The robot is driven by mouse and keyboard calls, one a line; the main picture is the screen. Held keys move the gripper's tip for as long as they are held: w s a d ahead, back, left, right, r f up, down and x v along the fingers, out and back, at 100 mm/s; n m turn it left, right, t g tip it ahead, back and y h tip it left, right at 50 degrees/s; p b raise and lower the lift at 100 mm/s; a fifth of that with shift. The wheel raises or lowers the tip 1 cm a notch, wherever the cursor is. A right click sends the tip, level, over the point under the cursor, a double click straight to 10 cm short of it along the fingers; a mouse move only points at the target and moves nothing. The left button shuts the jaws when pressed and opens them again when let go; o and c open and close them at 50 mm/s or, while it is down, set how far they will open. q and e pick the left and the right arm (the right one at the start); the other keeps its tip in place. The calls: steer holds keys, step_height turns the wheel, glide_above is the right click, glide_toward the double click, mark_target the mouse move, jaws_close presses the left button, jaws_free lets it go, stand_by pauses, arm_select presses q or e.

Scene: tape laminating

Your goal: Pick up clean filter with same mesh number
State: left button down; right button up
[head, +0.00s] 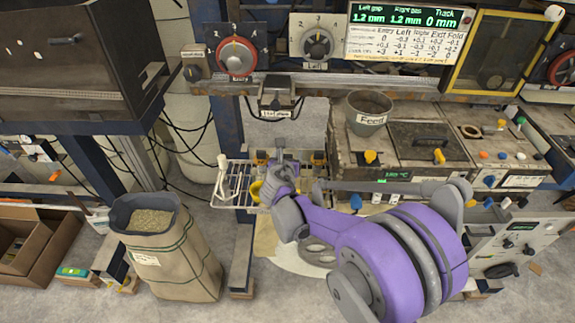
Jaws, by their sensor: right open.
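A white wire rack (232,184) stands low in the middle, below the small grey box on the rail. A small yellow rounded part (256,190) shows at its right side, beside my right gripper; I cannot tell whether it is a filter. My right gripper (268,168) is open at the rack, reached by my purple arm from the lower right. Its fingers are small and partly hidden by its own wrist, and I cannot tell whether they touch anything. No mesh number is readable. My left gripper is out of view.
A grey bucket marked "Feed" (369,113) stands on the machine right of the rack. A sack of pellets (165,247) stands on the floor at left, with cardboard boxes (30,245) beyond. A blue post (228,112) rises behind the rack. Cables hang at left.

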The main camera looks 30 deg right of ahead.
steer(key=shift+w+d+f, duration=0.1)
steer(key=shift+w+d, duration=0.05)
steer(key=shift+c, duration=0.7)
jaws_close()
